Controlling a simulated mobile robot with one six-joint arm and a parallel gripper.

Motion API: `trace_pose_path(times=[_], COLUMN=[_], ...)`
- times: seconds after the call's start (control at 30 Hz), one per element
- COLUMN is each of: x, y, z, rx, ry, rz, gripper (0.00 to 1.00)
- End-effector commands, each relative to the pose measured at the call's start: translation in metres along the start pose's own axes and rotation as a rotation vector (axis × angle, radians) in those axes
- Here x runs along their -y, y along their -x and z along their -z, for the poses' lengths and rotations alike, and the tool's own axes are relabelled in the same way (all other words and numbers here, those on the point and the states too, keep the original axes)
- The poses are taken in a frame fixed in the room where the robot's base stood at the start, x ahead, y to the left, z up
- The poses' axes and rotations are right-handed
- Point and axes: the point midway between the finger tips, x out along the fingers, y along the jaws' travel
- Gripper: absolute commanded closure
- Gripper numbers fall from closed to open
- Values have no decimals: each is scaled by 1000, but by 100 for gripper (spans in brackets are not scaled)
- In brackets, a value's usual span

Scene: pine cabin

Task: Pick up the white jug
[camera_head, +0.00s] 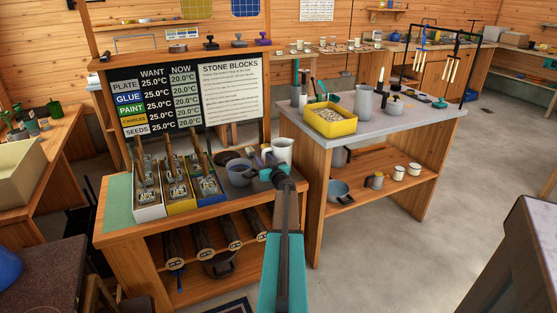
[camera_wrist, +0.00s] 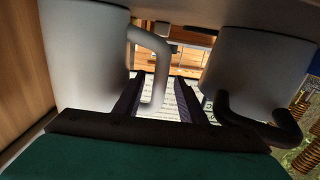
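The white jug (camera_head: 283,149) stands at the right end of the wooden workbench, just beyond my gripper (camera_head: 263,159). In the wrist view the jug (camera_wrist: 84,62) fills the left side, and its handle (camera_wrist: 152,62) reaches toward the middle. My gripper's two dark fingers (camera_wrist: 160,98) are apart. The handle's lower part appears between them, with gaps visible on both sides. I cannot tell how deep the handle sits between the fingers. My wrist hides the jug's lower part in the head view.
A grey-blue pot (camera_head: 239,174) stands close left of my gripper; a grey vessel with a dark handle (camera_wrist: 258,72) is near on the right in the wrist view. A grey-topped table (camera_head: 400,118) stands to the right.

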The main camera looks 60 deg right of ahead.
Motion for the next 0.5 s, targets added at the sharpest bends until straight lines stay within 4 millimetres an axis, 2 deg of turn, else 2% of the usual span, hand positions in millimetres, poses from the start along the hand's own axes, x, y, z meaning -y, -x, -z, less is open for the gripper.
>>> trace_pose_path(times=[0.27,0.5], x=[0,-1], y=[0,0], z=[0,0], rx=[0,0], ry=[0,0], rz=[0,0], gripper=[63,100])
